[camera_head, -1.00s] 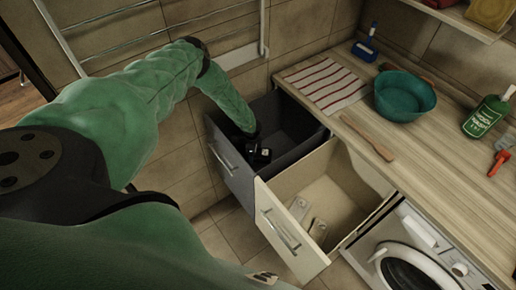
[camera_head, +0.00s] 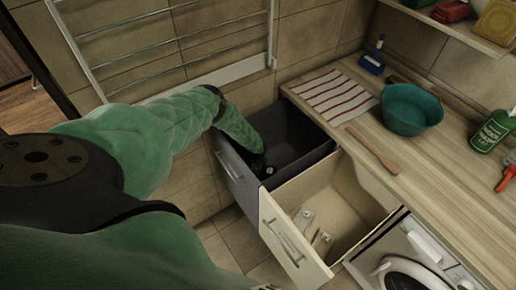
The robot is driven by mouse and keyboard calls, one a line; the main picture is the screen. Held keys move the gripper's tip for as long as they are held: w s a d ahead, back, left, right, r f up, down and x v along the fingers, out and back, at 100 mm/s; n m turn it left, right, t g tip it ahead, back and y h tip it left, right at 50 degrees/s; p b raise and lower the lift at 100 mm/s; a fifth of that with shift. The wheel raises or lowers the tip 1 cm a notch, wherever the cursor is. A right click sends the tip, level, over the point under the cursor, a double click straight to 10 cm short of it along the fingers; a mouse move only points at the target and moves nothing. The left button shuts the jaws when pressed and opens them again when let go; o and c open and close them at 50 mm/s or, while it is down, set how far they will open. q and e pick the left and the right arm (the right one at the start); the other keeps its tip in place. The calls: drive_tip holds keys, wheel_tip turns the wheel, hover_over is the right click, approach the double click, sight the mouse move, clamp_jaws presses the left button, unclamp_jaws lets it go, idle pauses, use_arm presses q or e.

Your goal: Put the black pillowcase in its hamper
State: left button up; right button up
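The dark grey hamper (camera_head: 238,168) is a pulled-out drawer with a bar handle, left of a cream hamper (camera_head: 290,247) that is also pulled out. My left gripper (camera_head: 263,172) reaches down at the dark hamper, by the inner side of its front panel. Its fingers are small, dark and partly hidden, so I cannot tell whether they are open or shut. I cannot make out the black pillowcase; the dark interior and my arm may hide it. My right gripper is not in view.
Two pale grey items (camera_head: 303,219) lie in the cream hamper. The counter holds a striped cloth (camera_head: 335,95), a teal basin (camera_head: 410,108), a wooden stick (camera_head: 373,151) and a green bottle (camera_head: 493,130). A washing machine (camera_head: 410,262) stands right. A wall rack (camera_head: 170,45) is behind my arm.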

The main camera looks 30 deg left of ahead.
use_arm(q)
drive_tip(key=shift+f, duration=0.6)
drive_tip(key=o, duration=1.1)
drive_tip(key=shift+r, duration=0.1)
drive_tip(key=shift+w+d+r, duration=0.1)
drive_tip(key=shift+w+r, duration=0.05)
drive_tip(key=shift+r, duration=6.4)
drive_tip(key=shift+b, duration=0.3)
